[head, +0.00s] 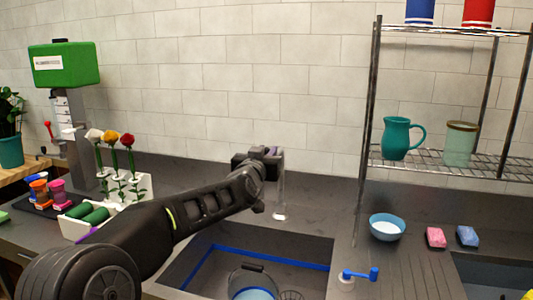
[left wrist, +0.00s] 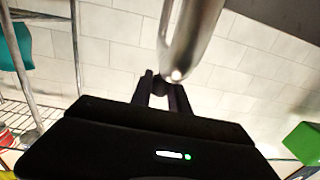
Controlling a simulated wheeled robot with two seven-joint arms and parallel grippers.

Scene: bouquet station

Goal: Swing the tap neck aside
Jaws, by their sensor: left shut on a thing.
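The tap neck (head: 281,190) is a slim grey metal tube hanging down to a pale tip, over the back of the sink (head: 205,238). My left gripper (head: 270,156) reaches in from the left and is shut on the tap neck near its top. In the left wrist view the neck (left wrist: 190,35) rises shiny and close to the camera, at the dark fingers (left wrist: 162,92). The gripper and arm hide part of the neck and its base. My right gripper is not in view.
A bucket (head: 253,292) stands in the blue-lined sink. A blue tap handle (head: 360,274) is at the sink's right edge. A blue bowl (head: 387,227) and sponges (head: 436,237) lie right, below a wire shelf (head: 455,166). Flowers (head: 127,141) stand in a white holder at left.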

